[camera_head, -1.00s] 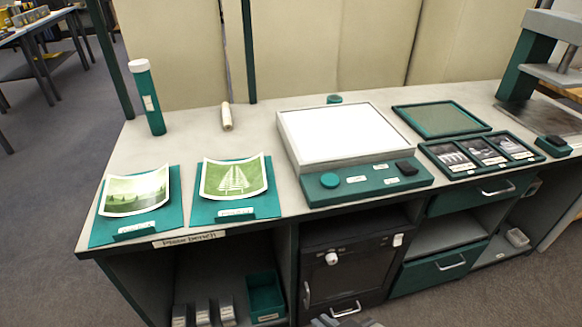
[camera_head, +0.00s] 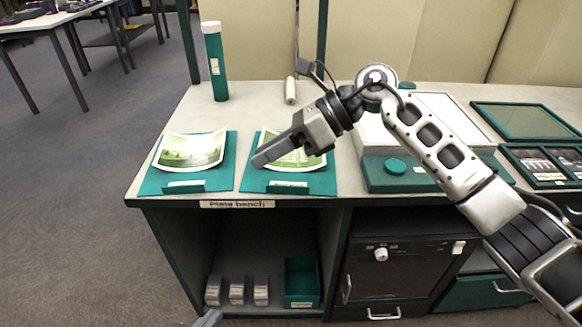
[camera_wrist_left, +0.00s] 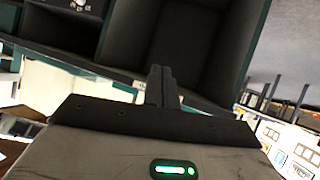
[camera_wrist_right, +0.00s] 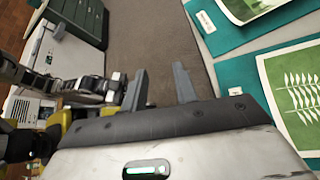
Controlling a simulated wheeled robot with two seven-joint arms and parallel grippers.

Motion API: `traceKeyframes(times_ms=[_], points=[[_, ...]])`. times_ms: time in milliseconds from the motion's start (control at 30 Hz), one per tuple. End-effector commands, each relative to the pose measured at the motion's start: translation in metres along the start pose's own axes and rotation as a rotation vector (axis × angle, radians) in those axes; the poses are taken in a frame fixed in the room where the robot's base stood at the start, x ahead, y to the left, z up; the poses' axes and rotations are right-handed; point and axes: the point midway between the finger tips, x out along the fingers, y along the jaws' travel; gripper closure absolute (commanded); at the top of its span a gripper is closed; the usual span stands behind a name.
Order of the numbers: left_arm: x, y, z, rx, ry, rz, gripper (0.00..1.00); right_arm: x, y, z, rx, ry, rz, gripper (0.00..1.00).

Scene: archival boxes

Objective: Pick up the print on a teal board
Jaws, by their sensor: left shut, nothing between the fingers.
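Two curled green prints lie on teal boards at the left of the bench. The left print (camera_head: 190,150), a landscape, sits on its teal board (camera_head: 213,183). The right print (camera_head: 307,158), with pale leaves, sits on another teal board (camera_head: 322,183). My right gripper (camera_head: 262,158) covers part of the right print in the head view. In the right wrist view its fingers (camera_wrist_right: 162,88) are apart and empty, with the leaf print (camera_wrist_right: 295,95) to their right. My left gripper (camera_head: 208,319) is low, in front of the bench; its fingers (camera_wrist_left: 160,85) are together and empty.
A teal tube (camera_head: 215,65) and a small cream roller (camera_head: 290,90) stand behind the prints. A light box (camera_head: 440,112) is to the right, partly behind my right arm. Below are open shelves with a teal bin (camera_head: 302,283). The bench front edge is close.

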Motion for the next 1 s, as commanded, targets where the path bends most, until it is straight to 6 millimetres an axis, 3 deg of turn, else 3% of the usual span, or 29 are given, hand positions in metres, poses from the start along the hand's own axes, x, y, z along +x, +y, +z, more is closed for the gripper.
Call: traceKeyframes(times_ms=[100,200,333,467,800,1000], points=[[0.002,0.000,0.004,0.000,0.010,0.003,1.00,-0.048,-0.031,-0.010,-0.131,0.307,-0.144,0.71],[0.002,0.000,0.004,0.000,0.014,0.005,1.00,-0.085,-0.045,-0.014,-0.168,0.484,-0.222,0.71],[0.002,0.001,0.005,-0.002,0.013,0.006,1.00,-0.110,-0.051,-0.016,-0.177,0.596,-0.270,0.71],[0.001,0.001,0.005,-0.002,0.014,0.007,1.00,-0.103,-0.055,-0.024,-0.178,0.616,-0.274,0.71],[0.001,0.001,0.005,-0.002,0.017,0.008,1.00,-0.046,-0.076,-0.062,-0.176,0.609,-0.272,0.71],[0.001,0.001,0.005,-0.001,0.017,0.008,1.00,-0.032,-0.082,-0.072,-0.178,0.608,-0.275,0.71]])
